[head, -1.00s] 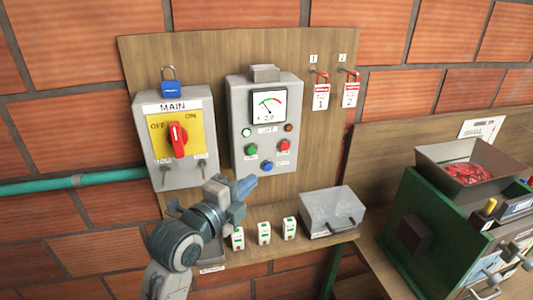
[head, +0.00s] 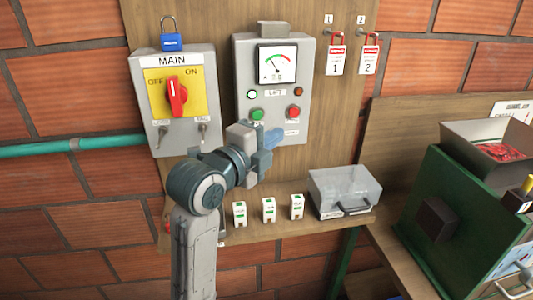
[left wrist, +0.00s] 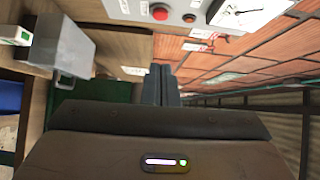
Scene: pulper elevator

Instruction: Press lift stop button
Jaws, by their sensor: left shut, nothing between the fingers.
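The grey lift control box (head: 243,75), labelled LIFT, hangs on the wooden board. It carries a dial meter (head: 277,64), a green button (head: 257,114) at lower left and a red button (head: 293,111) at lower right. A small white lamp and a small red lamp sit above the buttons. My left gripper (head: 272,139) is shut and empty, just below and left of the red button. In the left wrist view the shut fingers (left wrist: 160,85) are apart from the red button (left wrist: 159,12). My right gripper is out of view.
The MAIN switch box (head: 151,83) with a red rotary handle (head: 176,97) stands left. Several small breakers and a grey lidded box (head: 343,187) sit on a shelf below. Red padlock tags (head: 336,61) hang right. A green machine (head: 450,205) stands at far right.

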